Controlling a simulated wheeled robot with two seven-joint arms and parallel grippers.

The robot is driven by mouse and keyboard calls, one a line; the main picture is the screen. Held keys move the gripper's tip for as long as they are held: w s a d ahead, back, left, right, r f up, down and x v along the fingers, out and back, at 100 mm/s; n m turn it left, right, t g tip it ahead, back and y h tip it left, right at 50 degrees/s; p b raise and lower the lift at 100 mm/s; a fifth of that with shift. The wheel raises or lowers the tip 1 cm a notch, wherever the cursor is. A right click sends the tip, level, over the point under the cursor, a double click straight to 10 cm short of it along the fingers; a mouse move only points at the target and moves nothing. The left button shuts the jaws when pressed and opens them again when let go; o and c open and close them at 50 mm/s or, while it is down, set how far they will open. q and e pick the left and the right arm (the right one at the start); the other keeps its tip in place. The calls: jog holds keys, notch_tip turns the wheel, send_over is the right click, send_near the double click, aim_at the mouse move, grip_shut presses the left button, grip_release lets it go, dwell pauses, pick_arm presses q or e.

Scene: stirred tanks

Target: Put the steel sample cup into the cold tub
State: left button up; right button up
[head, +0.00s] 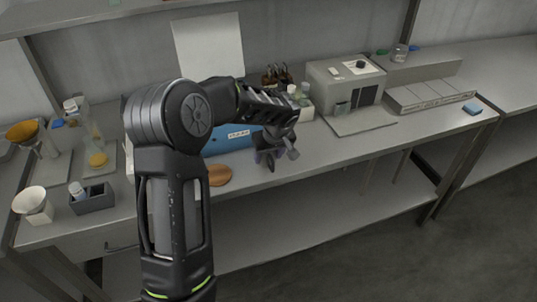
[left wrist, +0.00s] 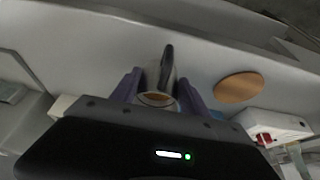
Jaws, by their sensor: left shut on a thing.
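My left gripper (head: 269,157) reaches over the bench from the left, in front of a blue tub (head: 228,138) with a white label too small to read; it may be the cold tub. In the left wrist view the purple fingers of my left gripper (left wrist: 160,92) are shut on the steel sample cup (left wrist: 168,86). Its open mouth faces the camera, brownish inside, and a dark handle-like part sticks up. In the head view the cup is mostly hidden by the gripper. I cannot tell whether it touches the bench. My right gripper is not in view.
A round brown mat (head: 219,175) lies by the front edge; it also shows in the left wrist view (left wrist: 238,87). A grey machine (head: 345,88) stands behind to the right. A grey box (head: 93,198) and white cup (head: 33,203) stand left. The right front bench is clear.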

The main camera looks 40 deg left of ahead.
pick_arm(q)
jog(key=shift+f, duration=0.25)
jog(key=shift+f, duration=0.15)
jog(key=o, duration=1.6)
jog(key=shift+r, duration=0.3)
jog(key=b+v, duration=0.2)
jog(key=v, duration=1)
jog(key=shift+f, duration=0.1)
